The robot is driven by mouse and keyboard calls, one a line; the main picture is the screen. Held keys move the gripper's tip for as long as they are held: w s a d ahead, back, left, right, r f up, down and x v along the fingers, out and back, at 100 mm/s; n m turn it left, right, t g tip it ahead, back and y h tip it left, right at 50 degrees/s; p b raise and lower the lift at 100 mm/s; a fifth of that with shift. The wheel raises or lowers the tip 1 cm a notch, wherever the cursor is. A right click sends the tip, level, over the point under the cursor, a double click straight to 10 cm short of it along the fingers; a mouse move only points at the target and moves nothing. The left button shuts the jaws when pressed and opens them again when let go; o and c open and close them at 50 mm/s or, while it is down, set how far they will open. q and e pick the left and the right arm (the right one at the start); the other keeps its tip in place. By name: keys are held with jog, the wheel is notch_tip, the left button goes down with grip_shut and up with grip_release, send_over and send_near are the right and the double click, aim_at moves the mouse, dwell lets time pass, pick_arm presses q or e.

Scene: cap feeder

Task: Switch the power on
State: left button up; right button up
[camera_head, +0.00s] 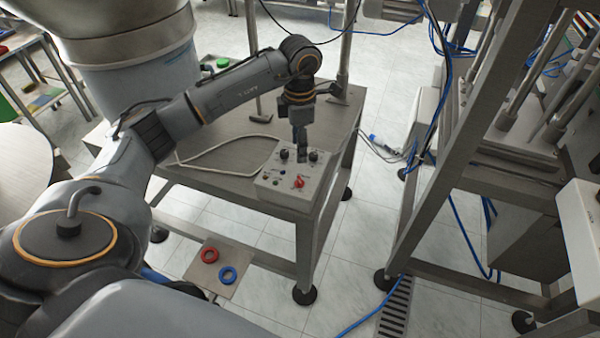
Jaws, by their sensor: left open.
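A light grey control box (270,195) sits on the near right corner of the metal table. Its top carries a red knob (298,182), black knobs (284,154) and several small dark controls. No label is readable, so I cannot tell which control is the power switch or its setting. My left gripper (302,158) points down over the box, close to the far black knobs and behind the red knob. It is open with nothing visible between its fingers. Whether it touches a knob I cannot tell. My right gripper is not in view.
A small plate (216,268) with a red ring and a blue ring stands in front. A metal frame machine (470,180) with blue cables stands right; tiled floor lies between.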

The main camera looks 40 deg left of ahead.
aim_at(300, 178)
pick_arm(q)
notch_tip(300, 178, down, 11)
jog(key=shift+f+p, duration=0.1)
jog(key=shift+p, duration=0.6)
grip_shut()
